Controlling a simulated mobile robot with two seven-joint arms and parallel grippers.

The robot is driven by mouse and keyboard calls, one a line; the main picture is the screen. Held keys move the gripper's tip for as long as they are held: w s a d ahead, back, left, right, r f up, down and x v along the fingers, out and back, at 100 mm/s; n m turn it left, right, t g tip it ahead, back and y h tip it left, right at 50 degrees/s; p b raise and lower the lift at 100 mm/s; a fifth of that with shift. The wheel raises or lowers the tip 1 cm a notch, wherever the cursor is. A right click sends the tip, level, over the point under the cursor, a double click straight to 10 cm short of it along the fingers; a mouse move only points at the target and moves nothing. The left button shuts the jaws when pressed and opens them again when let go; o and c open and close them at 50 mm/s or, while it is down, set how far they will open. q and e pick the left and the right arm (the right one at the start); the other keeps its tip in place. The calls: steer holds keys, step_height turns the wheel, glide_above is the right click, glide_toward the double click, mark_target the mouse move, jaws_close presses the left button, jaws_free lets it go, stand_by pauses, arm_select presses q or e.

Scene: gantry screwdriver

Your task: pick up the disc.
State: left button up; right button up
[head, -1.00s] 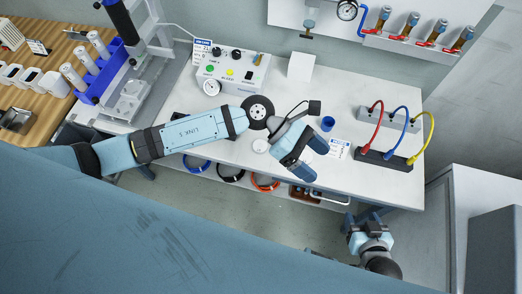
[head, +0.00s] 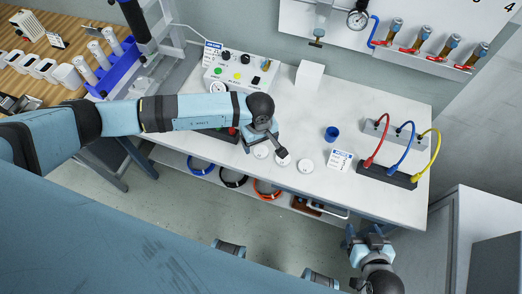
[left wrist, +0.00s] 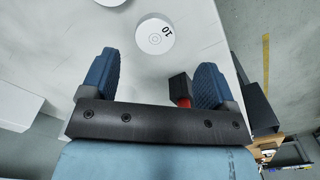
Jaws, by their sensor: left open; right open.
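Three small white discs lie in a row on the white table: a left disc (head: 261,152), a middle one (head: 283,161) and a right one (head: 306,165). My left gripper (head: 249,142) is over the table just left of the row; its wrist attachment partly covers the middle disc. In the left wrist view, the open left gripper (left wrist: 154,82) has nothing held between its fingers. A white disc marked 10 (left wrist: 155,37) lies beyond the fingertips, and I cannot tell which of the row it is. My right gripper (head: 368,240) is open and empty in front of the table.
A dark item with a red part (left wrist: 181,90) shows between the fingers, lower down. A control box (head: 240,72) stands behind the arm.

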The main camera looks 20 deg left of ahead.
mark_target(262, 152)
arm_select(q)
steer(key=f, duration=0.3)
steer(key=f+p, duration=0.1)
steer(key=shift+d+f, duration=0.35)
steer(key=shift+f, duration=0.5)
steer(key=c, duration=1)
